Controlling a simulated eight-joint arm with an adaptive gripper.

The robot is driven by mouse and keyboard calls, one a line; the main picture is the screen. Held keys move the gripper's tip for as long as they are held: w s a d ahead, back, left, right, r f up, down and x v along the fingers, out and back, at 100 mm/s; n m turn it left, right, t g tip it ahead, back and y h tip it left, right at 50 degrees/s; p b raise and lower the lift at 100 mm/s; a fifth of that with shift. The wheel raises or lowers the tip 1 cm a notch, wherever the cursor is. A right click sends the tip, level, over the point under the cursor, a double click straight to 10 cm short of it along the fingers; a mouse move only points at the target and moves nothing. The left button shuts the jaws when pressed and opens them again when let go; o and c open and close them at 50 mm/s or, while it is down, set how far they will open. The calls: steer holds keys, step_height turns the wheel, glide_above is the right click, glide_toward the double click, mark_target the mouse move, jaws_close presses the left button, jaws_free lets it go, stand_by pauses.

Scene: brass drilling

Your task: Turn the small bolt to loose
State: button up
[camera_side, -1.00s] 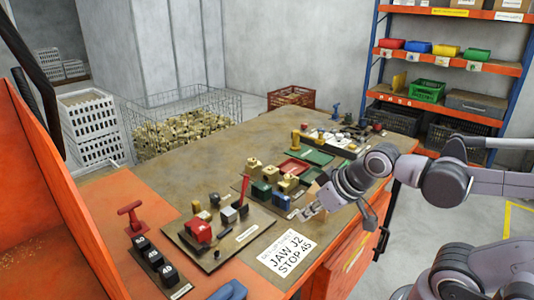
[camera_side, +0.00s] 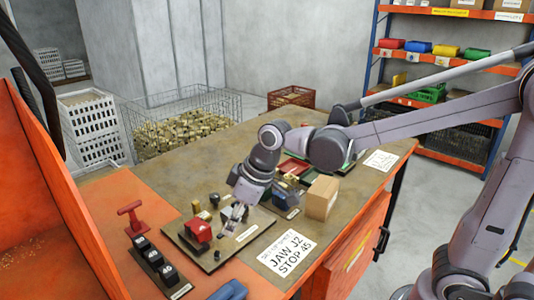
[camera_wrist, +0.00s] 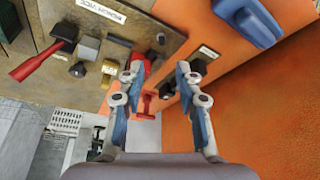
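The fixture board (camera_side: 205,262) lies on the bench and also fills the upper left of the wrist view (camera_wrist: 140,22). It carries a red block (camera_side: 198,230), a brass piece (camera_side: 196,208), a black knob (camera_side: 214,199) and a small dark peg (camera_side: 217,254). In the wrist view a red lever (camera_wrist: 38,63), a grey block (camera_wrist: 88,47) and a small dark cylinder (camera_wrist: 160,38) show on it. I cannot tell which part is the small bolt. My gripper (camera_side: 233,222) is over the board's right part. Its fingers (camera_wrist: 158,72) are apart, with nothing held between them.
A red T-handle (camera_side: 130,216) and black numbered blocks (camera_side: 151,258) stand left of the board. A white instruction sheet (camera_side: 287,252) lies to its right, near a cardboard box (camera_side: 321,197). A blue object (camera_side: 229,291) is at the front edge.

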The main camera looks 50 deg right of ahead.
mark_target(218, 252)
steer(key=shift+x, duration=5.5)
steer(key=shift+a, duration=0.15)
jaws_close()
